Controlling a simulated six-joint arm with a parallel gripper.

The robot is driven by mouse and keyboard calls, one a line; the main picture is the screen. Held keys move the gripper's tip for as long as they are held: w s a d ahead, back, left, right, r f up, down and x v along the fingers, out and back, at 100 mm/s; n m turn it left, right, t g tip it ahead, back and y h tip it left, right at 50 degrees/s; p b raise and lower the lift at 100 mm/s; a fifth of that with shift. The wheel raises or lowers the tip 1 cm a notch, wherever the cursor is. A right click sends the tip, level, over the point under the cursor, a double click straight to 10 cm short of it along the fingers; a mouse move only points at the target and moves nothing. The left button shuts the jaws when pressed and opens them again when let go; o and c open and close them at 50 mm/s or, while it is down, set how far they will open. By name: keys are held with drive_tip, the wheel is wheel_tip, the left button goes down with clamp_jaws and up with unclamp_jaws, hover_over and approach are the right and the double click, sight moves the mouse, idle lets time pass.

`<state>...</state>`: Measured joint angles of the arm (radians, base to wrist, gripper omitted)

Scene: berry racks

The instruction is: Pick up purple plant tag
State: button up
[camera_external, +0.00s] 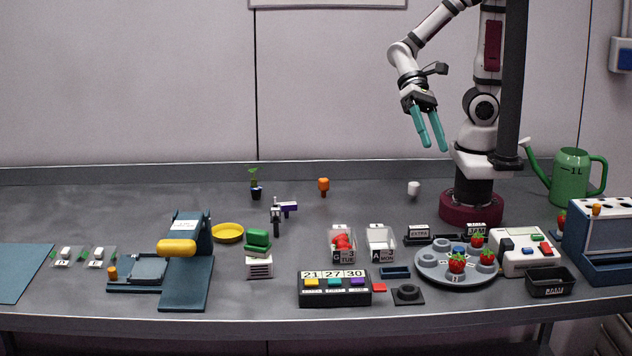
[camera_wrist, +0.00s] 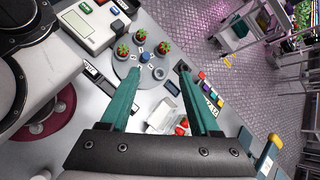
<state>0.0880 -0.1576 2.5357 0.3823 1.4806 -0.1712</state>
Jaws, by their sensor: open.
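A small purple tag-like piece (camera_external: 289,207) stands at the back middle of the table in the external view, beside a small dark upright stand (camera_external: 276,216). I cannot tell whether it is fixed to that stand. I do not make it out in the wrist view. My gripper (camera_external: 434,147) hangs high above the table, to the right of the purple piece and well apart from it. Its two teal fingers are spread with nothing between them, and they also show in the wrist view (camera_wrist: 159,70).
A round grey tray (camera_external: 429,268) holds several strawberries. Clear boxes (camera_external: 381,243), a dark button box (camera_external: 335,293) and a yellow dish (camera_external: 227,233) stand in front. A small plant pot (camera_external: 256,192) and an orange piece (camera_external: 323,185) stand behind. The back of the table is mostly free.

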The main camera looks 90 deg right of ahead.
sight(288, 203)
drive_tip(key=w+a+f+m+t+y, duration=0.1)
drive_tip(key=w+a+m+t+y, duration=0.1)
drive_tip(key=w+m+t+y, duration=0.85)
drive_tip(key=w+d+f+m+t+h, duration=0.1)
drive_tip(key=w+d+f+m+h, duration=0.3)
drive_tip(key=d+f+h, duration=0.1)
drive_tip(key=w+d+f+m+t+h, duration=0.2)
drive_tip(key=w+d+f+m+h, duration=0.3)
drive_tip(key=d+f+h, duration=0.1)
drive_tip(key=w+d+f+m+t+h, duration=0.2)
drive_tip(key=w+d+f+m+h, duration=0.3)
drive_tip(key=d+f, duration=0.1)
drive_tip(key=shift+w+d+f+h, duration=0.2)
drive_tip(key=shift+d+f+h, duration=0.15)
drive_tip(key=shift+d, duration=0.4)
drive_tip(key=x, duration=0.7)
drive_tip(key=shift+w+d+f, duration=0.2)
drive_tip(key=shift+d+f, duration=0.05)
drive_tip(key=shift+f, duration=0.05)
clamp_jaws()
